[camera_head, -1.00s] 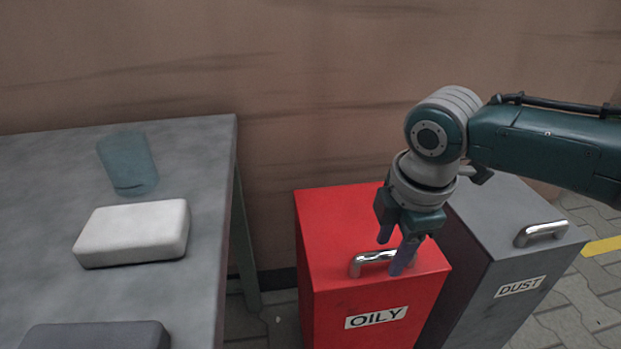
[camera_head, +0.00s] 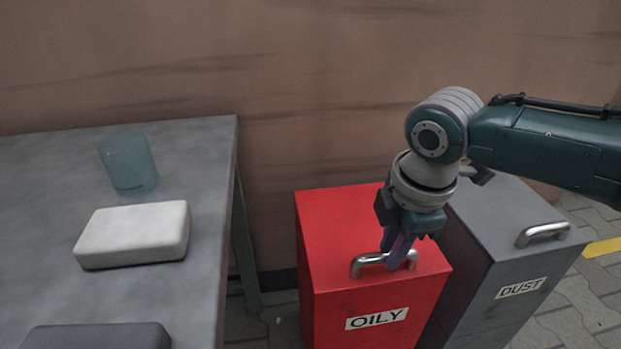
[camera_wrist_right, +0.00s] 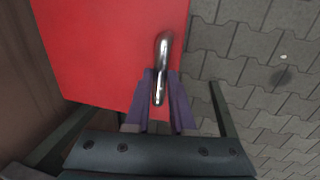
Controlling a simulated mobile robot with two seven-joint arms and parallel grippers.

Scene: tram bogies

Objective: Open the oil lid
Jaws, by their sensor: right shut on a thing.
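The red bin marked OILY (camera_head: 340,230) stands on the floor with its lid down. A shiny metal handle (camera_head: 366,262) sits on top near its front edge. My right gripper (camera_head: 397,258) points down from above and is shut on the handle, with its purple fingers on either side of the bar. In the right wrist view the handle (camera_wrist_right: 163,55) runs in between the fingertips of the gripper (camera_wrist_right: 160,85) over the red lid (camera_wrist_right: 100,50). My left gripper is not in view.
A grey bin marked DUST (camera_head: 490,235) with its own handle (camera_head: 542,233) stands close on the right. A grey table (camera_head: 50,180) on the left holds a bluish cup (camera_head: 129,162), a white block (camera_head: 135,235) and a dark block (camera_head: 95,337). A brown wall (camera_head: 280,90) stands behind.

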